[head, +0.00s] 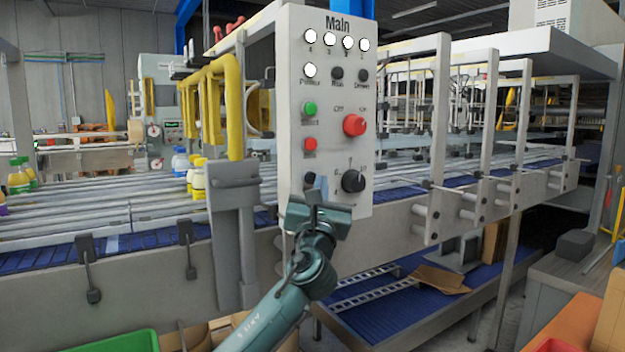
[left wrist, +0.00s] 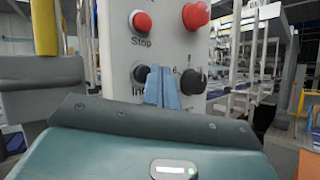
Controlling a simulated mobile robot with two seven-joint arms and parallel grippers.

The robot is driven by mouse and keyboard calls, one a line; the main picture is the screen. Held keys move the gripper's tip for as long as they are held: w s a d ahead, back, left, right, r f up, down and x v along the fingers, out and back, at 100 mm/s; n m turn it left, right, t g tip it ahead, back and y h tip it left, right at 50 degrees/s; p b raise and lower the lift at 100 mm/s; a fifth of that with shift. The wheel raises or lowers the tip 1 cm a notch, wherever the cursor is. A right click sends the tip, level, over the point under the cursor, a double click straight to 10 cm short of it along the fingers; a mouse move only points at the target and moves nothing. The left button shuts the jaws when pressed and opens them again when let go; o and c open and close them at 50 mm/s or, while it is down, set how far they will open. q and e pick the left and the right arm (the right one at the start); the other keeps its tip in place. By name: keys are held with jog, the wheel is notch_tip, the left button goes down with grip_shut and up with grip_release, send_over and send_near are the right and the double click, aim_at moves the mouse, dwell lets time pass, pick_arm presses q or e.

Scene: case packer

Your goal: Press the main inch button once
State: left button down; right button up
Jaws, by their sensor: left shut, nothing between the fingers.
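The main panel (head: 332,60) is an upright pale box labelled "Main". Its inch button (head: 309,180) is a small dark button low on the left, partly hidden by my gripper in the head view. In the left wrist view the inch button (left wrist: 139,73) shows just left of my fingertips, with part of its "Inch" label visible below. My left gripper (head: 315,190) is shut and empty, its fingers pointing at the panel. The closed bluish fingers also show in the left wrist view (left wrist: 162,85). I cannot tell whether they touch the panel. My right gripper is not in view.
The red stop button (head: 310,144) is above the inch button, with the green button (head: 310,108) higher. A large red button (head: 355,125) and a black rotary knob (head: 353,181) are on the right. A yellow guard bar (head: 234,105) stands left of the panel.

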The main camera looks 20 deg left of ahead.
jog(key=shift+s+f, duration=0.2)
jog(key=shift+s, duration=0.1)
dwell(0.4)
pick_arm(q)
jog(key=shift+a, duration=0.1)
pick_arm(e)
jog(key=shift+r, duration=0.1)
pick_arm(q)
jog(key=shift+w+a, duration=0.25)
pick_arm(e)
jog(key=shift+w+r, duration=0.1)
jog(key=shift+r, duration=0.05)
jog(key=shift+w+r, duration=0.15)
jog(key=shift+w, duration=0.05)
